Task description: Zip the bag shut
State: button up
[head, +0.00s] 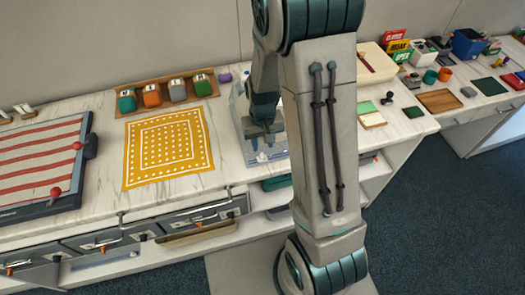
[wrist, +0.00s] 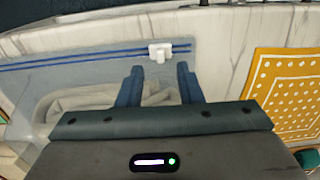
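The clear zip bag (wrist: 75,82) lies flat on the counter, with a folded pale grey item (wrist: 75,100) inside. A blue double-lined zip track (wrist: 90,62) runs across the bag. A white slider (wrist: 160,52) sits on the track, towards its right end in the wrist view. In the head view the bag (head: 272,157) lies under my gripper (head: 264,134) and is partly hidden by my arm. In the wrist view my gripper (wrist: 160,70) has its two blue fingers apart. The slider is just beyond the fingertips, between their lines, and not held.
A yellow dotted cloth (head: 168,148) lies left of the bag. Behind it is a wooden rack (head: 137,100) with several coloured items. A red-striped board (head: 40,165) is at far left. Boxes, cups and a wooden tray (head: 439,100) stand to the right.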

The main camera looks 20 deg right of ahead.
aim_at(263, 156)
jog(key=shift+f, duration=2.8)
grip_shut()
